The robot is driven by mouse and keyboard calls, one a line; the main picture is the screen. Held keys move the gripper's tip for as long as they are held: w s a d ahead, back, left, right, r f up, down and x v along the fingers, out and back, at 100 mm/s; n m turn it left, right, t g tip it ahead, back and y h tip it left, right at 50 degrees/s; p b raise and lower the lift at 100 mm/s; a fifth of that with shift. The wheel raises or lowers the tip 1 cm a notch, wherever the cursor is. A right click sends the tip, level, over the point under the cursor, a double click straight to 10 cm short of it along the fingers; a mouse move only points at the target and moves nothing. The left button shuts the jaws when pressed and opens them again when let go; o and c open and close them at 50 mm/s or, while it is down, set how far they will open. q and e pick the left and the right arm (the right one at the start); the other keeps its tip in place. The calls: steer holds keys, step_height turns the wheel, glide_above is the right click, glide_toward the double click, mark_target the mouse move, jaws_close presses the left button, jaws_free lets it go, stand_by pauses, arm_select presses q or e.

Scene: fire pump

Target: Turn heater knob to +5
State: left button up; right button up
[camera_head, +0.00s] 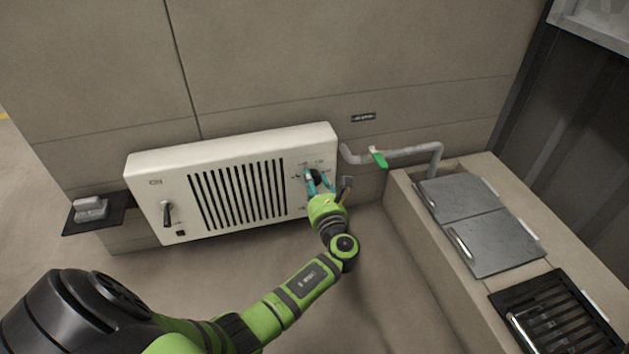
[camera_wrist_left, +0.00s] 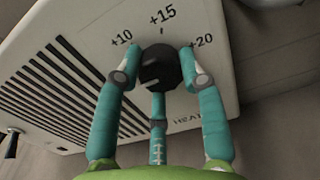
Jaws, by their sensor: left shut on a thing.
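The heater (camera_head: 235,185) is a white box on the wall with a dark slatted grille. Its round black knob (camera_wrist_left: 160,68) sits at the heater's right end, below the printed marks +10, +15 and +20; a +5 mark is not visible in the wrist view. My left gripper (camera_head: 319,184) reaches the knob from the front, and its teal fingers also show in the left wrist view (camera_wrist_left: 157,75). The fingers are shut around the knob. In the head view the fingers cover part of the knob. My right gripper is not in view.
A dark lever (camera_head: 167,213) is on the heater's left end. A grey pipe with a green handle (camera_head: 378,158) runs along the wall to the right. A counter with grey hatch lids (camera_head: 480,225) and a black grate (camera_head: 555,315) stands at the right. A small shelf (camera_head: 99,219) is at the left.

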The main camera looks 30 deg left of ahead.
mark_target(311, 143)
arm_select(q)
steer(key=shift+f, duration=0.1)
steer(key=o, duration=1.1)
steer(key=shift+o, duration=0.2)
step_height(311, 143, up, 10)
steer(key=shift+r, duration=0.1)
